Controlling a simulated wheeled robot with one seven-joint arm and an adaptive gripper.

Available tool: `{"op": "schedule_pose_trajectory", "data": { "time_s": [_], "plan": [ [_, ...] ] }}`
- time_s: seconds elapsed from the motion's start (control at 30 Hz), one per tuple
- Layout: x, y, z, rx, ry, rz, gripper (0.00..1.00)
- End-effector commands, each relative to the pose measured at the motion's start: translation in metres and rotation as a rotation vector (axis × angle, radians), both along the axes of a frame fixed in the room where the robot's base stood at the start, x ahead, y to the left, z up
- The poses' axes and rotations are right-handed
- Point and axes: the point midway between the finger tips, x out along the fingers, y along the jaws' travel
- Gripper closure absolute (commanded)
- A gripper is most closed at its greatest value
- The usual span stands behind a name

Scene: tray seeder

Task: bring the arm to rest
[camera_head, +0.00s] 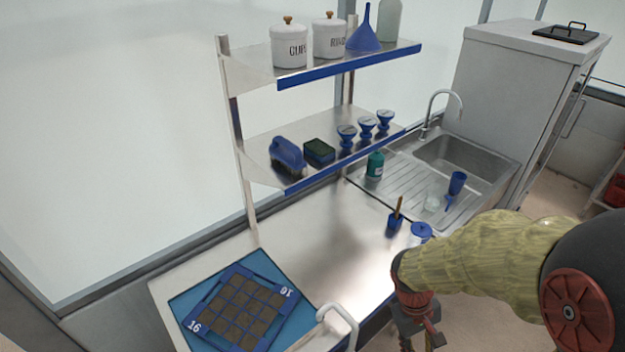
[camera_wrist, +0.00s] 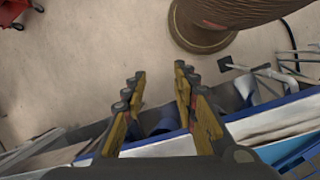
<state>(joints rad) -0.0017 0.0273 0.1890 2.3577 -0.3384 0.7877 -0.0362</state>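My arm reaches in from the right in the head view, wrapped in a yellowish sleeve. My gripper (camera_head: 420,338) hangs at its end, pointing down in front of the counter's front edge. In the wrist view, the fingers of my gripper (camera_wrist: 160,74) stand apart with nothing between them. Bare floor shows beyond the fingertips. The gripper's lower end is near the bottom edge of the head view, and whether it touches anything there cannot be seen.
A blue seed tray (camera_head: 203,315) marked 16 lies on the counter (camera_head: 325,250) at lower left. A white curved handle (camera_head: 338,318) is nearby. A blue pot (camera_head: 394,222) and a blue-lidded jar (camera_head: 421,231) stand close to my arm. A sink (camera_head: 462,150) and shelves (camera_head: 335,68) are behind.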

Motion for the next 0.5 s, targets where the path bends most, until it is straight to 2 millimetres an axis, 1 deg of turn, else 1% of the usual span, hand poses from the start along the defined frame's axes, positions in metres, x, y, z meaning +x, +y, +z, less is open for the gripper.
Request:
{"op": "schedule_pose_trajectory", "data": {
  "time_s": [0.1,0.2,0.5],
  "plan": [
    [-0.003,0.014,0.024,0.042,-0.101,-0.092,0.71],
    [-0.007,0.026,0.044,0.083,-0.18,-0.153,0.71],
    [-0.022,0.056,0.097,0.217,-0.435,-0.261,0.71]
  ]
}}
